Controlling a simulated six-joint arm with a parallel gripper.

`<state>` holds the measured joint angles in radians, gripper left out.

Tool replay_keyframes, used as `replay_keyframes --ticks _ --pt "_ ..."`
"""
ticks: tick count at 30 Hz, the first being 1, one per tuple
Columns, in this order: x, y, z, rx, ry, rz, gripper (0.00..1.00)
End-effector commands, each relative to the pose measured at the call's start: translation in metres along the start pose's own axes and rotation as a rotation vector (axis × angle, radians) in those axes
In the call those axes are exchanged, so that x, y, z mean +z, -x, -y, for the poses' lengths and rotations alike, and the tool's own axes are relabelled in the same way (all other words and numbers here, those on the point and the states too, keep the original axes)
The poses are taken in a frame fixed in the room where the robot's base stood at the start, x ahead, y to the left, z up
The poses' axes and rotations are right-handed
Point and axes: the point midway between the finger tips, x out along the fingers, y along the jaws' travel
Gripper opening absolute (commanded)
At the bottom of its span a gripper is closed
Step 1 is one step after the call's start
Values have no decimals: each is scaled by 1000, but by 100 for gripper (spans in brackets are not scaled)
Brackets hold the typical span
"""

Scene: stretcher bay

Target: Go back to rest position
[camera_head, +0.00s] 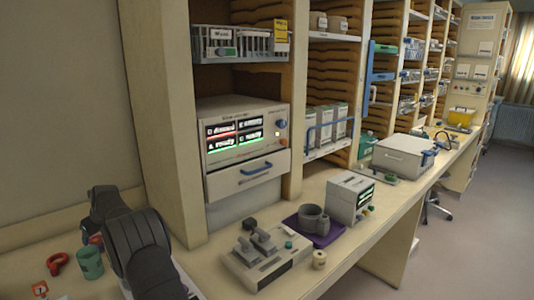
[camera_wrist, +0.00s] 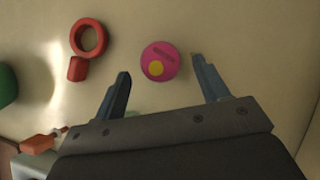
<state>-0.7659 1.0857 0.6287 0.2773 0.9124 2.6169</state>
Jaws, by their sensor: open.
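In the wrist view my gripper (camera_wrist: 161,67) is open, with its two dark fingers apart and nothing held between them. A pink round thing with a yellow spot (camera_wrist: 165,52) lies on the pale surface, seen between and just beyond the fingertips. In the head view my dark arm (camera_head: 138,245) is at the lower left over the bench; its gripper cannot be made out there.
A red ring-shaped piece (camera_head: 57,263) and green cup (camera_head: 90,263) lie left of my arm. To its right are a lever box (camera_head: 262,262), a purple tray (camera_head: 323,238) with a grey mug (camera_head: 313,217), and a small display unit (camera_head: 350,195). Shelving (camera_head: 165,120) rises behind.

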Motion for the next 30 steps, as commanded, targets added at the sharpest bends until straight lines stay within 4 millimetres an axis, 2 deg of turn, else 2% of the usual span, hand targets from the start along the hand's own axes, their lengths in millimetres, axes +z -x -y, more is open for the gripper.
replay_keyframes --ticks 1,9,10,15,30 --pt "-1 -10 0 1 0 -2 68" --pt "-2 -47 0 0 0 0 68" --pt "6 -36 1 -2 1 5 68" --pt "24 -6 1 -2 1 1 68" --pt "-8 74 56 -3 -2 0 68"
